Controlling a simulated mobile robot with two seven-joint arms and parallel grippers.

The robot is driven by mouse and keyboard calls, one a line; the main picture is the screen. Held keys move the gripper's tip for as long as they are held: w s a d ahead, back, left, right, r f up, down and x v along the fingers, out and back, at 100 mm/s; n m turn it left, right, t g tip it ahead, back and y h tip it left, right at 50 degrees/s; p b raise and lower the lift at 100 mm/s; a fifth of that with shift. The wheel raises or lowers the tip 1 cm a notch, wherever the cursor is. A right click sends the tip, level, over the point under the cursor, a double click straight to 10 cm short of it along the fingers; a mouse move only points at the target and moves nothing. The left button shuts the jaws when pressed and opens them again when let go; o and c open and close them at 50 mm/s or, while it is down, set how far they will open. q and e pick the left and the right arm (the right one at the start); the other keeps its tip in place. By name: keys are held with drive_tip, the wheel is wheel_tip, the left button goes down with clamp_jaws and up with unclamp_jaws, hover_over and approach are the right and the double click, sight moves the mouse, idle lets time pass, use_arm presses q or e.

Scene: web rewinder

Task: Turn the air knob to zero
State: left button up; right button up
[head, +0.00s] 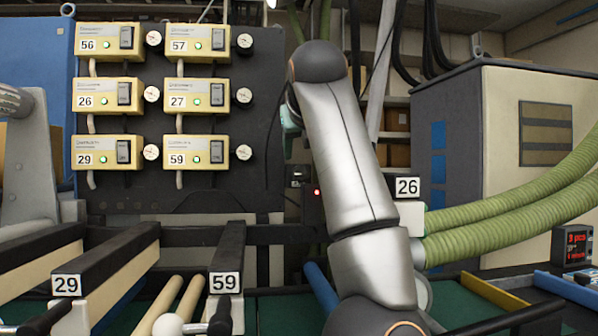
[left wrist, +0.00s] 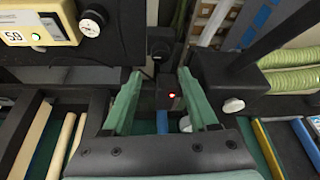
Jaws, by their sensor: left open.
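The air knob is not clearly marked in either view. A dark device with a small red light (head: 317,192) stands behind my left arm in the head view. In the left wrist view the red light (left wrist: 172,96) shows between the green fingers, with a round black part (left wrist: 160,50) above it; I cannot tell whether that part is the knob. My left gripper (left wrist: 157,75) is open and empty, its fingers apart around the line of sight to that device. In the head view only a green edge of the left gripper (head: 290,117) shows behind my arm. My right gripper is out of view.
A dark panel (head: 215,55) carries several numbered yellow boxes with switches and gauges. Black bars labelled 29 (head: 67,284) and 59 (head: 225,283) lie low left. Green hoses (head: 510,200) run to a cabinet (head: 500,100) at right.

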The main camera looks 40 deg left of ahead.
sight(300, 170)
use_arm(q)
drive_tip(key=p+x, duration=0.3)
drive_tip(key=x, duration=0.9)
drive_tip(key=shift+w+a, duration=0.1)
clamp_jaws()
